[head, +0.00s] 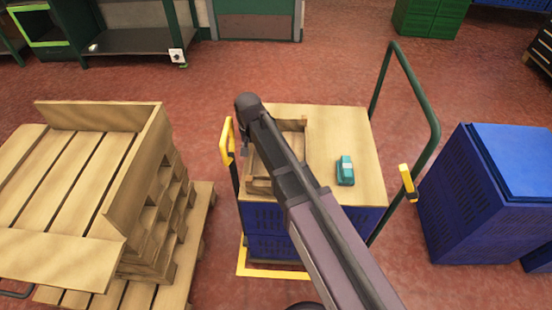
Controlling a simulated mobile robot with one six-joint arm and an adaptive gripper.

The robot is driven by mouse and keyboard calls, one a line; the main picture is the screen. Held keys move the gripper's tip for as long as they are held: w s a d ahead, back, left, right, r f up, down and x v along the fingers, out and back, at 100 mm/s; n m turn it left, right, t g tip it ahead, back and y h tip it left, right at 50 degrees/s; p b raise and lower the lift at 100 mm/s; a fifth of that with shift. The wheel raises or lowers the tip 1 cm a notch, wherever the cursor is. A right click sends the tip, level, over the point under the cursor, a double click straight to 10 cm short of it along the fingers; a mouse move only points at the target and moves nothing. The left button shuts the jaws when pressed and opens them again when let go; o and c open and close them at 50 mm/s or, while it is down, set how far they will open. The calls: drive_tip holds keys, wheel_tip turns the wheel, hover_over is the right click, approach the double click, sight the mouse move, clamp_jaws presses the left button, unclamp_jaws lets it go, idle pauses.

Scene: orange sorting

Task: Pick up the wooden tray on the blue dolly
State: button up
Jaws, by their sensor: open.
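The wooden tray (259,186) lies on the left part of the pale wooden top (358,130) of the blue dolly (262,218). My arm crosses over the tray from the lower right and hides much of its middle. My gripper (244,150) hangs below the arm's end at the tray's left edge. It is small, dark and partly hidden by the arm, and it is open. I cannot tell whether it touches the tray. The tray's far right corner and near wall show.
A teal object (345,171) lies right of the tray on the dolly top. A green handle frame (436,120) rises at the dolly's right. Stacked wooden pallets (75,185) stand left, and blue crates (470,205) stand right. Red floor (210,85) is clear behind.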

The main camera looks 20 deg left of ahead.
drive_tip(key=shift+f, duration=0.5)
clamp_jaws()
idle(0.3)
